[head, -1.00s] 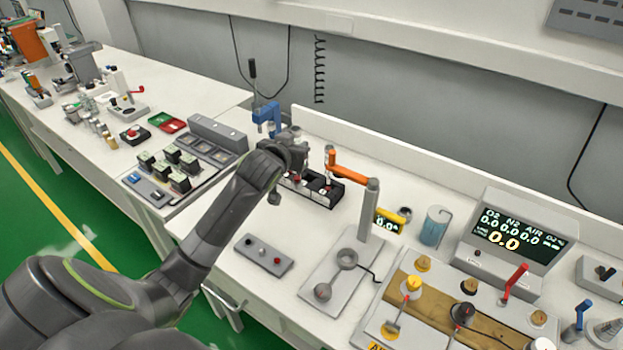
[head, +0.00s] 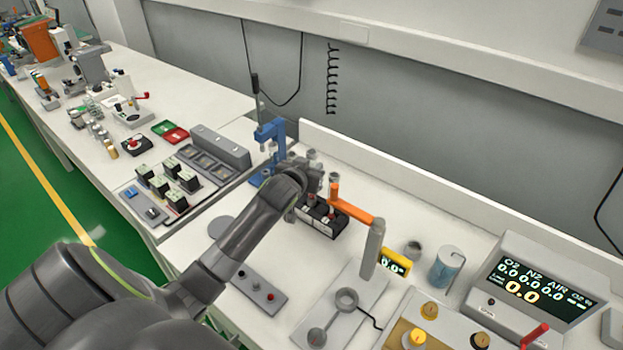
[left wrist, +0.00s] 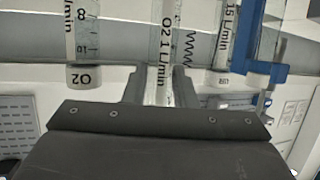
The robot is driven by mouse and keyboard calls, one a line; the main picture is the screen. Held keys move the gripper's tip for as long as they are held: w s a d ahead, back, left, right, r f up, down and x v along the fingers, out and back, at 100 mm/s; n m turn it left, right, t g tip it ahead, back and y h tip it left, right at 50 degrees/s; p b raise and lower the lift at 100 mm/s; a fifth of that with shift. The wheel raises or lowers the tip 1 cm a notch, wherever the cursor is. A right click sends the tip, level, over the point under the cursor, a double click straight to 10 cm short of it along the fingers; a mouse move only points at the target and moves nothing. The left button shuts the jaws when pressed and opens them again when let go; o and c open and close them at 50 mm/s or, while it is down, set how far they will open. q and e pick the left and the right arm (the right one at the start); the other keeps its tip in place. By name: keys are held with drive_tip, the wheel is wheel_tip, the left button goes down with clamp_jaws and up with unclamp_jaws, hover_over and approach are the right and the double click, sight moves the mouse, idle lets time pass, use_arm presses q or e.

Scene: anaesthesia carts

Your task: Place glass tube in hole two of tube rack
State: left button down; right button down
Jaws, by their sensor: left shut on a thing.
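My left gripper (left wrist: 158,88) is shut on a clear glass tube (left wrist: 160,40) printed "O2 1 L/min", which stands between its fingers in the left wrist view. In the head view the left gripper (head: 318,178) is above the back of the middle bench, beside a blue press-like stand. The held tube is too small to make out there. A low black-and-white block (head: 318,220) lies just in front of the gripper. I cannot tell whether it is the tube rack, and no numbered hole is readable. My right gripper is not in view.
Two other marked tubes flank the held one, left (left wrist: 84,40) and right (left wrist: 226,45). The blue stand (head: 270,135) is left of the gripper. An orange arm on a grey post (head: 372,250) is close on the right. A monitor (head: 540,280) stands further right.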

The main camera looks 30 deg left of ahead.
use_arm(q)
wheel_tip(320, 180, down, 4)
drive_tip(key=shift+w+f, duration=0.15)
drive_tip(key=c, duration=1.2)
unclamp_jaws()
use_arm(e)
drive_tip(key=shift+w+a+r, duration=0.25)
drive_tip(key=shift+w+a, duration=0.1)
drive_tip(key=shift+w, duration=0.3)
use_arm(q)
drive_tip(key=b+v, duration=0.1)
drive_tip(key=v, duration=1.1)
drive_tip(key=shift+r, duration=0.2)
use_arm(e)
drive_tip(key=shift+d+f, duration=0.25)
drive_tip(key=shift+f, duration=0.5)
